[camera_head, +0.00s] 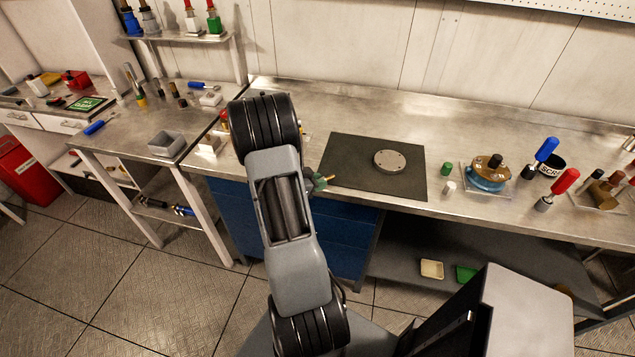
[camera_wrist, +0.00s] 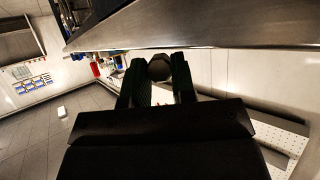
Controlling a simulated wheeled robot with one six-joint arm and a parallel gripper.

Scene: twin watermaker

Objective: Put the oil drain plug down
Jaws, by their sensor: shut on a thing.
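My gripper (camera_head: 320,182) is at the front edge of the steel workbench, just left of the dark mat, partly hidden behind my arm. In the wrist view its two green fingers (camera_wrist: 158,72) are shut on a small, dark, roundish piece, the oil drain plug (camera_wrist: 159,67). In the head view only a small brass-coloured tip (camera_head: 330,177) shows at the fingers. The plug is by the bench edge; I cannot tell whether it touches the bench.
The dark mat (camera_head: 345,150) lies on the bench with a round grey flange plate (camera_head: 389,161) on it. To its right stand a green cap (camera_head: 447,168), a white cylinder (camera_head: 449,187) and a blue-and-brass pump part (camera_head: 487,172). The bench behind the mat is clear.

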